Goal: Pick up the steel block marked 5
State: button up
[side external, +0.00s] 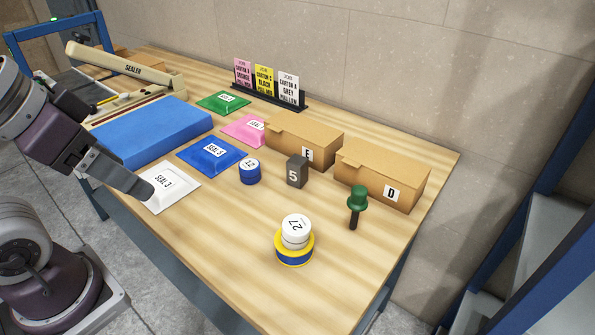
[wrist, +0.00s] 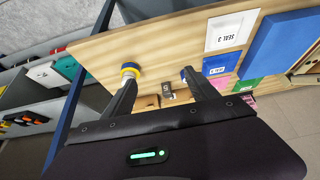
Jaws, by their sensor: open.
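The steel block marked 5 (side external: 297,172) is a small dark grey upright block with a white 5. It stands on the wooden table in front of the two cardboard cartons. In the wrist view the block (wrist: 167,87) shows between my two fingers, some way beyond them. My gripper (side external: 144,192) is at the left of the side view, above the white pouch marked SEAL, well to the left of the block. In the wrist view my gripper (wrist: 158,80) has its fingers spread apart with nothing between them. The side view shows its fingers nearly edge-on.
Carton E (side external: 303,143) and carton D (side external: 384,175) stand behind the block. A green-topped stamp (side external: 357,203) stands right of it. The table's front middle is bare.

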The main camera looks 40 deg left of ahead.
jog(key=c, duration=0.6)
jog(key=n+t+y, duration=0.1)
jog(key=n+t, duration=0.1)
jog(key=t, duration=0.4)
send_over(293, 170)
jog(key=s, duration=0.4)
notch_tip(293, 170, down, 15)
jog(key=shift+t+y, duration=0.5)
jog(key=shift+t, duration=0.3)
jog(key=f, duration=0.1)
jog(key=w+f, duration=0.1)
jog(key=f, duration=0.1)
jog(key=w+f, duration=0.1)
jog(key=shift+d+f, duration=0.15)
jog(key=shift+f, duration=0.2)
jog(key=x, duration=0.7)
jog(key=shift+w, duration=0.15)
